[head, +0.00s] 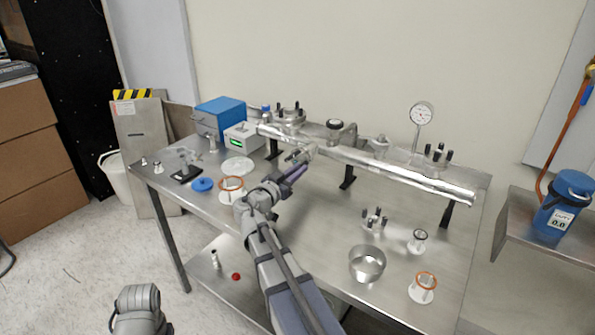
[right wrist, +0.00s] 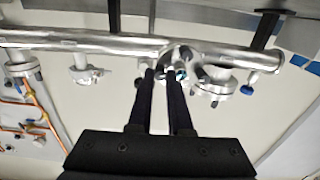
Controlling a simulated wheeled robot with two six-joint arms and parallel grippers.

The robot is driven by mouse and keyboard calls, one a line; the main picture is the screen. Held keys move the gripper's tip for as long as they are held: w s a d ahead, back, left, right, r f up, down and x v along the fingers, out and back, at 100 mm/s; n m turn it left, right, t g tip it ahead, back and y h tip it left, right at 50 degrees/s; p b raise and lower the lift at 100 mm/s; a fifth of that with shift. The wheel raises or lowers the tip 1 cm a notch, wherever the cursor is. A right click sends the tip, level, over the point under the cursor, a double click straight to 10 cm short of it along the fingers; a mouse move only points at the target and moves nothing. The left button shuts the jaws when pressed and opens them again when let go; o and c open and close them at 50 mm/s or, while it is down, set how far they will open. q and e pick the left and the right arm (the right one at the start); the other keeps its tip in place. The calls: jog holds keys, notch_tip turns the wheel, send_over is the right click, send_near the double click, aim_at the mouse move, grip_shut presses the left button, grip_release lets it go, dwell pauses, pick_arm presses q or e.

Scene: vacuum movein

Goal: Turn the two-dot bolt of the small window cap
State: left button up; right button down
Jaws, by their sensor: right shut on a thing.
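A long shiny metal tube (head: 375,168) runs along the back of the table, and it also crosses the right wrist view (right wrist: 80,42). The small window cap (right wrist: 182,54) is a small round fitting on the tube's side, with dark bolts around it. In the head view the cap (head: 306,151) is partly covered by my gripper. My right gripper (head: 303,164) reaches to the cap from the front. In the right wrist view its two dark fingers (right wrist: 165,74) are close together at the cap's edge, shut on a bolt there. The bolt's dots are too small to read.
A gauge (head: 421,114) stands up from the tube. A blue box (head: 219,115) and a white device (head: 243,136) stand at the back left. A metal bowl (head: 367,264), orange-ringed parts and bolted fittings stand on the table front.

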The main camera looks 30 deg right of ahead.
jog(key=shift+m, duration=0.9)
jog(key=c, duration=0.8)
grip_release()
jog(key=shift+c, duration=0.2)
jog(key=shift+a, duration=0.1)
jog(key=v, duration=0.7)
jog(key=shift+s+a, duration=0.15)
jog(key=shift+a, duration=0.15)
jog(key=shift+f, duration=0.1)
